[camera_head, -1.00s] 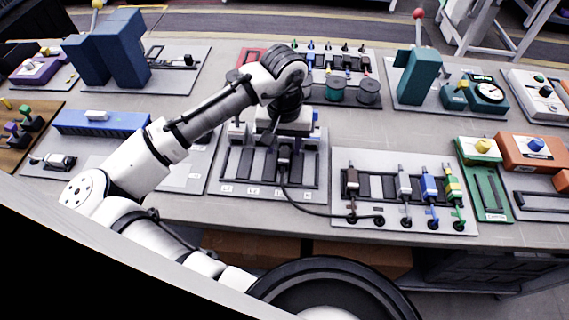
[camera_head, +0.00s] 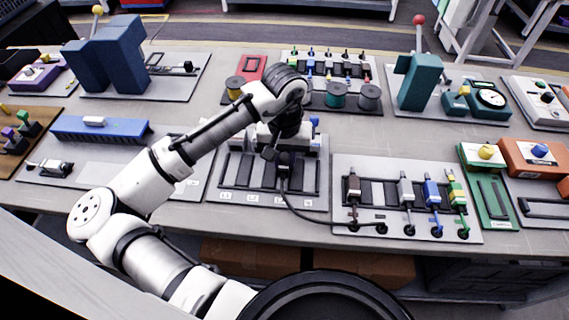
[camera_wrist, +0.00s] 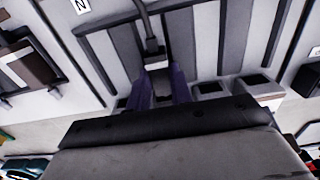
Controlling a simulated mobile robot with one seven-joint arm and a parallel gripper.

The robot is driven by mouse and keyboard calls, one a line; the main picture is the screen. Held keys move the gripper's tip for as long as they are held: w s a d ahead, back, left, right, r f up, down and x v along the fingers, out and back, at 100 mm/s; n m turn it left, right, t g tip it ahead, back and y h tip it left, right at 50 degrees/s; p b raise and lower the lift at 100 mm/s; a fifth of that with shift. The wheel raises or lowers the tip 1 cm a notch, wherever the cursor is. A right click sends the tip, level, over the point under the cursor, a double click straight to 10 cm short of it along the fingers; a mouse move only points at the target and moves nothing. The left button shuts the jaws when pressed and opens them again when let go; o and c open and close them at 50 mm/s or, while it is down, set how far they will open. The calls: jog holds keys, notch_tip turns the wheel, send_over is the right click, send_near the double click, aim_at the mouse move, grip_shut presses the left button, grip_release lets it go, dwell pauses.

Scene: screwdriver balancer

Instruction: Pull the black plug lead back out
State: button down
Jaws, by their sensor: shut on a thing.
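The black plug (camera_head: 284,162) is between the fingers of my gripper (camera_head: 284,152), which is shut on it over the slotted grey socket board (camera_head: 213,186). In the wrist view the plug (camera_wrist: 155,60) sits between two purple-looking fingers (camera_wrist: 161,88), its cable running up and away. The black lead (camera_head: 312,214) curves from the plug to a round hole (camera_head: 381,228) on the board at right. The plug's lower end is hidden by my gripper and fingers, so I cannot tell how deep it sits.
The right-hand board holds a brown plug (camera_head: 354,187), a grey plug (camera_head: 405,190), a blue plug (camera_head: 431,193) and a yellow-green plug (camera_head: 455,190). Reels (camera_head: 369,97) stand behind my gripper. Bare table (camera_head: 400,130) lies between the reels and the right-hand board.

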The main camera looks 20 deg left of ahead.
jog(key=shift+s, duration=0.15)
jog(key=shift+s+d, duration=0.15)
jog(key=shift+s, duration=0.4)
jog(key=shift+s+d, duration=0.15)
jog(key=shift+s, duration=0.35)
jog(key=c, duration=1.2)
grip_release()
jog(key=shift+c, duration=0.2)
notch_tip(320, 180, up, 7)
jog(key=p, duration=0.7)
jog(key=shift+r, duration=0.1)
